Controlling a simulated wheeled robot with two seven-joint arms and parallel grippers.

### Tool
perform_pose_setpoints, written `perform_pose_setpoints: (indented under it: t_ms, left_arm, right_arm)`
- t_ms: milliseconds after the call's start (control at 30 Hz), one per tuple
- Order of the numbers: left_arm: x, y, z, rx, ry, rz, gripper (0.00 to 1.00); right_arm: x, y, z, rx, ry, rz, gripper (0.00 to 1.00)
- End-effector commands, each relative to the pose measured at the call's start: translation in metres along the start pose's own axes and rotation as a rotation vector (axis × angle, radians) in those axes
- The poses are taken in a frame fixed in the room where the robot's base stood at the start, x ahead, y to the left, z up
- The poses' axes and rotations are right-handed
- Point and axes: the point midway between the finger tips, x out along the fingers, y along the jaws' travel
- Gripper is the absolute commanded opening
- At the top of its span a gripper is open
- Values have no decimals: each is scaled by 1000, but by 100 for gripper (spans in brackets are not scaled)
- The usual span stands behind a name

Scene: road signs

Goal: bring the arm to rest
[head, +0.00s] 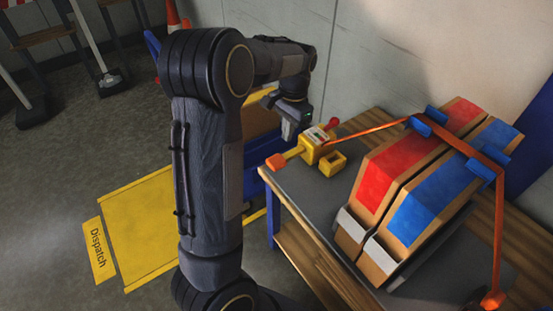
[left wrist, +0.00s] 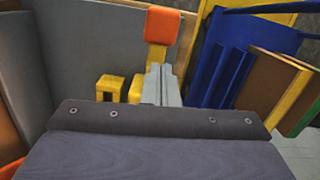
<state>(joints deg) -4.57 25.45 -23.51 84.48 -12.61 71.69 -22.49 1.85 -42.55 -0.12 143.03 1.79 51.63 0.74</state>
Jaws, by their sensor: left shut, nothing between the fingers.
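My left arm stands large in the middle of the head view, bent over toward the table. My left gripper (head: 291,128) is at the table's far left edge, close to a yellow tensioner-like tool (head: 310,150) with orange and red ends. In the left wrist view my left fingers (left wrist: 160,84) are shut with nothing between them. The tool's orange end (left wrist: 162,26) shows just beyond the fingertips; I cannot tell whether they touch it. A small yellow block with an opening (left wrist: 111,88) is beside it. My right gripper is not in view.
On the grey-topped table (head: 310,190), two boxed packs, red (head: 395,165) and blue (head: 440,195), lie under an orange strap (head: 455,140) with blue corner pieces. A yellow floor area marked Dispatch (head: 140,230) lies left of my arm. Blue rack parts (left wrist: 225,60) and boards are close right of the gripper.

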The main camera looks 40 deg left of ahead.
Motion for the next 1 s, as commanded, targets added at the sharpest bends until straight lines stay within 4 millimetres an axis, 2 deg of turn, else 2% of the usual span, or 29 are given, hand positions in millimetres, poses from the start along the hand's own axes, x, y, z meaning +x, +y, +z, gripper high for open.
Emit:
perform_pose_setpoints:
  t_ms: [567, 667, 833, 1000]
  left_arm:
    - [0, 0, 0, -1, 1, 1, 0]
    - [-4, 3, 5, -10, 18, 14, 0]
    - [-24, 26, 35, -64, 119, 91, 0]
    - [-45, 68, 79, -131, 262, 190, 0]
  right_arm:
    - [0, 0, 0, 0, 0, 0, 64]
    - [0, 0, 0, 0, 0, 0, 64]
    - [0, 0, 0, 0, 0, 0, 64]
    - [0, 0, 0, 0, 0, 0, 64]
